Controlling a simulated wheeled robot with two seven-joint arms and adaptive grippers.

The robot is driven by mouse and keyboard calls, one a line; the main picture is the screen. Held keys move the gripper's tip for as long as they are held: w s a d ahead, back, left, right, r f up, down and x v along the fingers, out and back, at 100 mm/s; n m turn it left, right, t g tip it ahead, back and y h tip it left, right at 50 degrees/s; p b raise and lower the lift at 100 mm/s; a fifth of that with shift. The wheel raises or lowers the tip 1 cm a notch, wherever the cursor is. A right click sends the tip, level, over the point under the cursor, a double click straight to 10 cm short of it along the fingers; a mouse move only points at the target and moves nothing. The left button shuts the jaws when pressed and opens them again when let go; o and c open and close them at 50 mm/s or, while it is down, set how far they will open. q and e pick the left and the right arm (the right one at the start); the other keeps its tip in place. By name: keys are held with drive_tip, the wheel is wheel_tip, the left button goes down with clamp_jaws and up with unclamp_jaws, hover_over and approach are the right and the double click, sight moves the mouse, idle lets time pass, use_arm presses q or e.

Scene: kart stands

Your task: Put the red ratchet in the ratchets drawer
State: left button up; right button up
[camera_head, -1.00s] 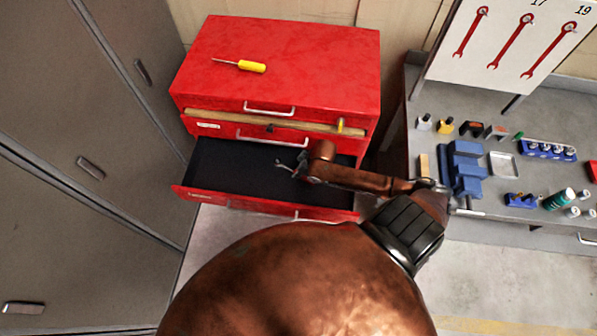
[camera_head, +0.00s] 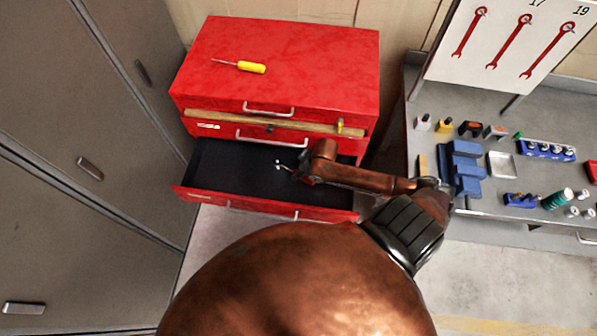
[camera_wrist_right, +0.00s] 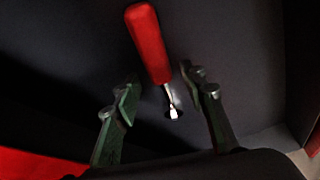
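The red ratchet shows in the right wrist view, with a red handle (camera_wrist_right: 148,42) and a short silver end. It lies on the dark floor of the open drawer (camera_head: 225,175) of the red tool chest. My right gripper (camera_head: 283,164) is inside this drawer; in the right wrist view its two fingers (camera_wrist_right: 163,105) are spread on either side of the ratchet's silver end, with gaps between. In the head view I cannot make out the ratchet's red handle. The drawer's label is too small to read. My left gripper is not in view.
A yellow screwdriver (camera_head: 250,67) lies on top of the red chest (camera_head: 310,55). A wooden strip (camera_head: 270,122) shows above the open drawer. A grey workbench (camera_head: 490,222) with several small tools and blue blocks (camera_head: 462,168) stands to the right. Grey cabinets (camera_head: 80,120) stand left.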

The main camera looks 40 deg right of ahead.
drive_tip(key=p+v, duration=0.1)
drive_tip(key=v, duration=0.9)
drive_tip(key=shift+s+r+p, duration=0.15)
drive_tip(key=shift+r+p, duration=0.1)
drive_tip(key=shift+p, duration=0.1)
drive_tip(key=shift+c, duration=0.7)
